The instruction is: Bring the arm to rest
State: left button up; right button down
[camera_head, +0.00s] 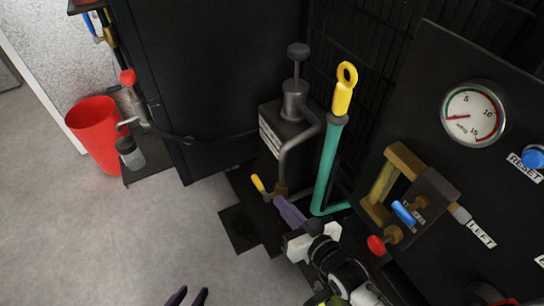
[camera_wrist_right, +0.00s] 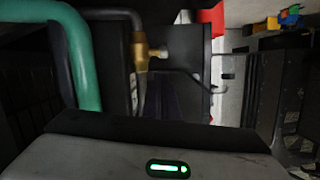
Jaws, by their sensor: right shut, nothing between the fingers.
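My right gripper (camera_head: 281,201) is shut and empty, with purple fingers, in the lower middle of the head view. Its tips are close to a brass fitting and a small yellow-handled lever (camera_head: 258,183) at the foot of the grey hand pump (camera_head: 293,105). I cannot tell whether they touch. In the right wrist view the dark fingers (camera_wrist_right: 178,98) are hard to make out, beside the brass fitting (camera_wrist_right: 141,52). My left gripper (camera_head: 188,297) shows only two dark fingertips at the bottom edge, apart, with nothing seen between them.
A green lever with a yellow ring grip (camera_head: 342,90) stands right of the pump. The dark panel carries a gauge (camera_head: 473,114), brass pipework (camera_head: 382,185) with blue and red handles, and a blue button (camera_head: 533,157). A red bucket (camera_head: 92,130) stands left. Floor at lower left is clear.

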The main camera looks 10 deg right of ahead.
jog(key=s+d+f+g+h, duration=0.1)
jog(key=s+d+f+g, duration=0.1)
jog(key=s, duration=0.6)
jog(key=s+d+f+g+h, duration=0.2)
jog(key=s+d+f+g, duration=0.1)
jog(key=s, duration=0.6)
jog(key=shift+d+f+p, duration=0.3)
jog(key=shift+d+f, duration=0.35)
jog(key=shift+f, duration=0.1)
jog(key=shift+s, duration=0.1)
